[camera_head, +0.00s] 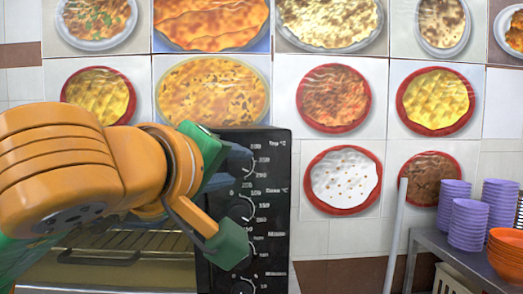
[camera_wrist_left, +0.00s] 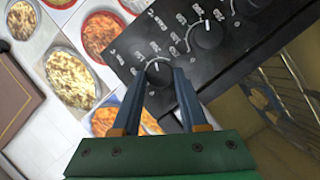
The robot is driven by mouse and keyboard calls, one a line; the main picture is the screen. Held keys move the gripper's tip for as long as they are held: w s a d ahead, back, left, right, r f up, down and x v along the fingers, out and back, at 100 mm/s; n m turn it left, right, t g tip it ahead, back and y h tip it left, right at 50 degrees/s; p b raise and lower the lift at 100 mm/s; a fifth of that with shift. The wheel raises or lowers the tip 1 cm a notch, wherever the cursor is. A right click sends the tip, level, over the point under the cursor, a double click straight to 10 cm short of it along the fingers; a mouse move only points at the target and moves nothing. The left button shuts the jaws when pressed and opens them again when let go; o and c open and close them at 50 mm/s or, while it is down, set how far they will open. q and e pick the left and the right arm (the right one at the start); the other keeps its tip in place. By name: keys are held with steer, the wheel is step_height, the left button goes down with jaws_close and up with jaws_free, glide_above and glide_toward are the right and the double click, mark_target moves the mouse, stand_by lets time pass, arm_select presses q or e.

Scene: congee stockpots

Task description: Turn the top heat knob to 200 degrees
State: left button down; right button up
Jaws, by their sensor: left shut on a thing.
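The oven's black control panel (camera_head: 268,215) stands upright with a column of dark knobs and white dial marks. The top heat knob (camera_wrist_left: 158,72) shows in the left wrist view between the blue fingertips. My left gripper (camera_wrist_left: 160,80) is shut on this knob, one finger on each side. In the head view my left gripper (camera_head: 242,160) reaches the top dial from the left, and its fingers hide most of the knob. A small white mark shows on the knob face, but I cannot read its setting. My right gripper is not in view.
A second knob (camera_head: 242,207) sits just below, close to my left wrist, with more knobs lower down. The oven door with its handle (camera_head: 98,257) is at lower left. Purple bowls (camera_head: 467,222) and orange bowls (camera_head: 507,250) stand on a metal table at right.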

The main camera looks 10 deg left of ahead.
arm_select(q)
steer(key=shift+r+m+p, duration=0.25)
steer(key=shift+m+p, duration=0.05)
steer(key=shift+p, duration=0.05)
stand_by(0.4)
steer(key=shift+c, duration=2.4)
jaws_free()
steer(key=shift+f, duration=0.1)
steer(key=shift+o, duration=0.2)
steer(key=shift+w, duration=0.1)
steer(key=shift+f, duration=0.1)
